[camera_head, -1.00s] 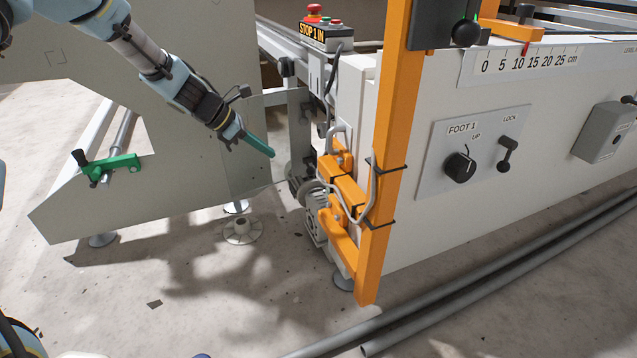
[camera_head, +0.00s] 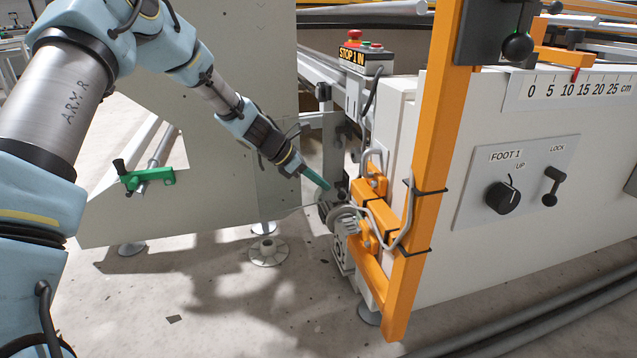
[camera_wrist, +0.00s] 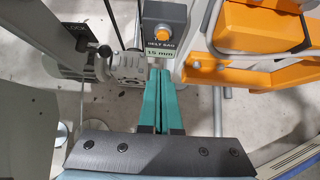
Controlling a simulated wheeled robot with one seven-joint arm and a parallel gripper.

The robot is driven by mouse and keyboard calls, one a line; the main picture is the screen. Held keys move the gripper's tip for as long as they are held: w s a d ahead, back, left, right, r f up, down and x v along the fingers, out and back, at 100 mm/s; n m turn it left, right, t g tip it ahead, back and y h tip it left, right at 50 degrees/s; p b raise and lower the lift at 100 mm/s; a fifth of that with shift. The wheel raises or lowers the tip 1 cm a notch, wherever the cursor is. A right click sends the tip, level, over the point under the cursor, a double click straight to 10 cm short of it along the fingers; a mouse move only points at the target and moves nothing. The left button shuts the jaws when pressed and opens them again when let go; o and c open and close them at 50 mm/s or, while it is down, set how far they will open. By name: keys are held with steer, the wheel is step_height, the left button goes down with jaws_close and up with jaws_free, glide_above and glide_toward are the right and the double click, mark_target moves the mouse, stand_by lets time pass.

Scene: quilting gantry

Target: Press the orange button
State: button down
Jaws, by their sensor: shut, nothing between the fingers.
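The orange button (camera_wrist: 162,33) sits on a dark box in the wrist view, above a label reading "15 mm". It is round with a pale metal rim. My gripper (camera_wrist: 158,72) has two green fingers lying side by side, shut and empty. In the picture, the fingertips are below the button and its label, with nothing visibly touching it. In the head view my gripper (camera_head: 327,187) points down and right at the machine's corner, by the pulleys and orange brackets. I cannot make out the orange button there.
An orange upright post (camera_head: 425,190) and orange brackets (camera_head: 375,210) stand close right of my gripper. A grey motor with pulleys (camera_wrist: 92,70) is left of the fingers.

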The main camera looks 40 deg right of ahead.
steer(key=s+d+f+b, duration=0.2)
steer(key=d+f+b, duration=0.1)
steer(key=d, duration=0.4)
steer(key=shift+s+d+f, duration=0.2)
steer(key=shift+s+f, duration=0.2)
steer(key=shift+f, duration=0.1)
steer(key=shift+s+d+r, duration=0.1)
